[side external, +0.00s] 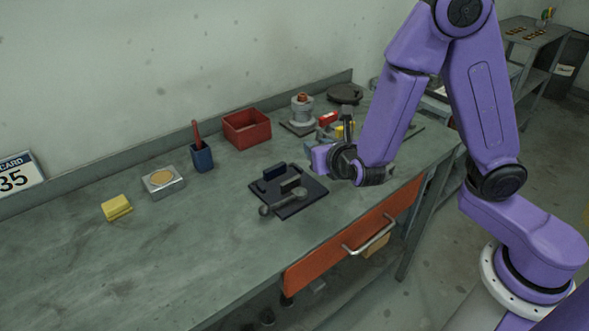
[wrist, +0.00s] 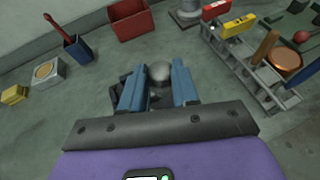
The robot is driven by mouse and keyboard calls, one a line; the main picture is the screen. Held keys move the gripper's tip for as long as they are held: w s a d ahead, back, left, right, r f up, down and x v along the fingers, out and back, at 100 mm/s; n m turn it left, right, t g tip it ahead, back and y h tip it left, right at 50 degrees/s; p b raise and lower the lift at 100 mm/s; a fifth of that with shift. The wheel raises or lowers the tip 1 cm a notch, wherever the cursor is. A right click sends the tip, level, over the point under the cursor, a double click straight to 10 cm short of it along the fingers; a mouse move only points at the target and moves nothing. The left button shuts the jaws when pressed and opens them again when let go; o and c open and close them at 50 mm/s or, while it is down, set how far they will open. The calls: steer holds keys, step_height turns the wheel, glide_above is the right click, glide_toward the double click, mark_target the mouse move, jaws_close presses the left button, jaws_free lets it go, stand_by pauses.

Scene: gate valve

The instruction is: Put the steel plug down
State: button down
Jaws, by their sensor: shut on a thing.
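My gripper (wrist: 158,76) has its two blue fingers closed around a rounded grey steel piece, which looks like the steel plug (wrist: 160,72). Its lower part is hidden between the fingers. In the side view my gripper (side external: 318,158) is low over the bench, just right of a dark plate (side external: 312,199); the plug cannot be made out there. I cannot tell whether the plug touches the bench. The dark plate carries dark blocks and a grey bar with rounded ends (side external: 285,203). In the wrist view it is mostly hidden behind the left finger.
A grey rack (wrist: 249,69) with red and yellow blocks stands close on the right. A red bin (side external: 247,129), a blue cup (side external: 202,157), a metal box with a tan disc (side external: 163,182) and a yellow block (side external: 117,207) line the back. The bench's front left is clear.

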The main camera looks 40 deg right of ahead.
steer(key=w+f, duration=0.3)
steer(key=w+a+f, duration=0.1)
steer(key=w+f, duration=0.2)
steer(key=shift+w+a+f, duration=0.15)
steer(key=shift+w, duration=0.05)
steer(key=shift+w+f, duration=0.2)
steer(key=shift+f, duration=1.55)
steer(key=shift+f, duration=0.3)
steer(key=c, duration=0.8)
jaws_free()
steer(key=shift+s+f, duration=0.15)
steer(key=shift+f, duration=0.1)
steer(key=shift+c, duration=0.2)
